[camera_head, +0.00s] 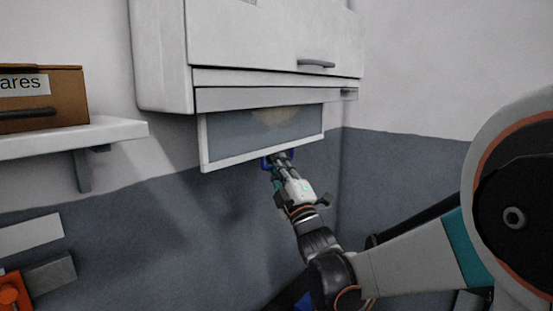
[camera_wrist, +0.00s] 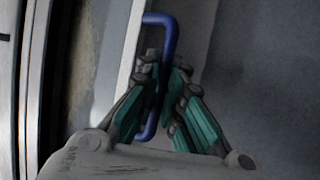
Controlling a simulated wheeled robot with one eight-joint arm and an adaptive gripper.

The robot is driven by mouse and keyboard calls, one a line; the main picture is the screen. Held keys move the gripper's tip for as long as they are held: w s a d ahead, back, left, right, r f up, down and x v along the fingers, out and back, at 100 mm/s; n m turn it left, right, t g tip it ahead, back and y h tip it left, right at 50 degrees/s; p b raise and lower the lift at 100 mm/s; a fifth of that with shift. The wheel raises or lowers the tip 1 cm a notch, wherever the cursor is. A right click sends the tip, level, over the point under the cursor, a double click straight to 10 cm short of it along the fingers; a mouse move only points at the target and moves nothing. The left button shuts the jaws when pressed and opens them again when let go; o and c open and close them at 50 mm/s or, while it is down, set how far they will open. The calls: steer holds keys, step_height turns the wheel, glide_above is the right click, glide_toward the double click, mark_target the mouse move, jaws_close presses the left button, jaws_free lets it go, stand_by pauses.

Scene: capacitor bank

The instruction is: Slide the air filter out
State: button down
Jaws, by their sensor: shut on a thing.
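The air filter (camera_head: 225,140) is a flat panel with a white frame and a grey mesh bearing a tan patch. It juts from beneath the white cabinet (camera_head: 260,40), with its front and side edges showing; its rear edge is hidden. A blue loop handle (camera_head: 264,163) sits on its front edge. My gripper (camera_head: 278,160) is shut on this handle in the head view. In the wrist view, the blue handle (camera_wrist: 169,35) passes between the teal-and-grey fingers of my gripper (camera_wrist: 166,80), beside the filter's white frame (camera_wrist: 128,50).
A shelf (camera_head: 75,138) at left holds a brown box (camera_head: 45,98) with a partly visible label. The cabinet door has a grey handle (camera_head: 316,64). Grey and orange objects (camera_head: 14,290) show at lower left. The wall below the filter is bare.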

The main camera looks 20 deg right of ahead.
step_height(320, 180, down, 8)
steer(key=b, duration=0.4)
steer(key=shift+b, duration=0.4)
steer(key=c, duration=1.7)
jaws_free()
steer(key=v, duration=1.2)
steer(key=shift+r, duration=0.1)
